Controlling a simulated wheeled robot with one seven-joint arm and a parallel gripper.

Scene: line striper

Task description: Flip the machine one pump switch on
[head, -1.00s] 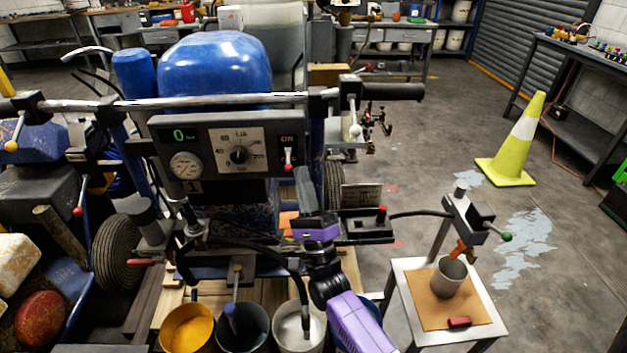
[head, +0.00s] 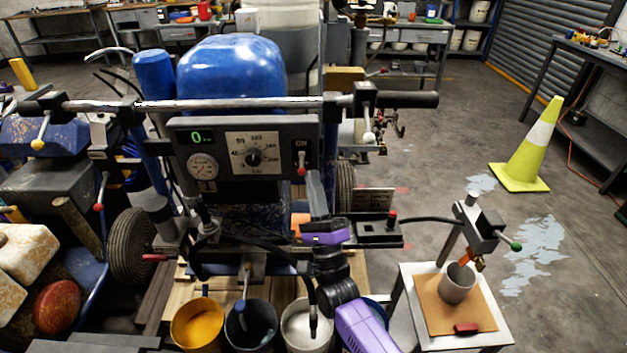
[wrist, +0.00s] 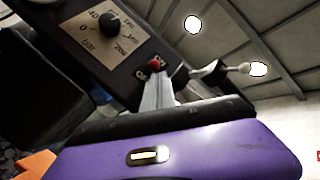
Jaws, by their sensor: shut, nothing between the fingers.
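The machine's dark control panel (head: 222,165) faces me, with a green display, a round gauge and a dial. The pump switch (head: 301,170) is a small red-tipped lever at the panel's right end. It points down, below the ON label. My gripper (head: 314,182) is shut and empty, just below and right of the switch. In the wrist view, the red tip of the switch (wrist: 154,64) shows right at the end of my gripper's fingers (wrist: 157,92). I cannot tell whether they touch. The lever's base is partly hidden there.
A handlebar (head: 225,103) runs across above the panel, with a white-knobbed lever (head: 368,136) to the right of the switch. Paint buckets (head: 196,325) stand below. A small stand (head: 408,297) with a cup is at the lower right. A yellow cone (head: 530,155) stands behind it.

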